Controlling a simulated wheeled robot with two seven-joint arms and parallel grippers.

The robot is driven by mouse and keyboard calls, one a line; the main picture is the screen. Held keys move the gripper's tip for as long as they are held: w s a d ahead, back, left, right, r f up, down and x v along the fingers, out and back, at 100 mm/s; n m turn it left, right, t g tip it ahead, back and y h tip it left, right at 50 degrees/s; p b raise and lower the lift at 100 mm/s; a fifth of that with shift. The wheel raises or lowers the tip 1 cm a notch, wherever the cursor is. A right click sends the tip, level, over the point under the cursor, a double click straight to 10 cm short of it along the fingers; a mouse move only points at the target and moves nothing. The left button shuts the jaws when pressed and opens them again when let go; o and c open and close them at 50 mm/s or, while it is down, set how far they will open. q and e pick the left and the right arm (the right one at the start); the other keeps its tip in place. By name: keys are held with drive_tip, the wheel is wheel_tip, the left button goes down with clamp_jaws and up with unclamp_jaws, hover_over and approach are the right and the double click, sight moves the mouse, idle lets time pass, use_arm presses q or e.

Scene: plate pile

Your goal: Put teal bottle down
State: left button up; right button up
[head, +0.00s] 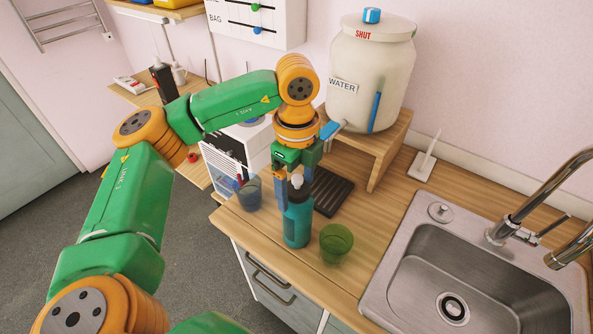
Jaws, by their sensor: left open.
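The teal bottle (297,221) with a pale grey cap stands upright on the wooden counter (343,282), near its front edge. My left gripper (294,195) is directly above and around the bottle's top. Its blue fingers are open, one on the left of the bottle's neck and one behind or to the right. Whether a finger touches the bottle I cannot tell. My right gripper is not in view.
A green cup (336,243) stands close to the bottle's right. A dark blue cup (249,195) is at its left. A black ribbed mat (332,193) lies behind. A water jar (370,75) sits on a wooden stand (393,133). The sink (412,262) is right.

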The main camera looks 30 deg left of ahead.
sight(297, 176)
use_arm(q)
wheel_tip(297, 176, up, 4)
drive_tip(key=shift+w+f, duration=0.1)
wheel_tip(297, 176, up, 8)
drive_tip(key=shift+d+f+p, duration=0.1)
drive_tip(key=shift+p, duration=0.8)
drive_tip(key=shift+f, duration=0.1)
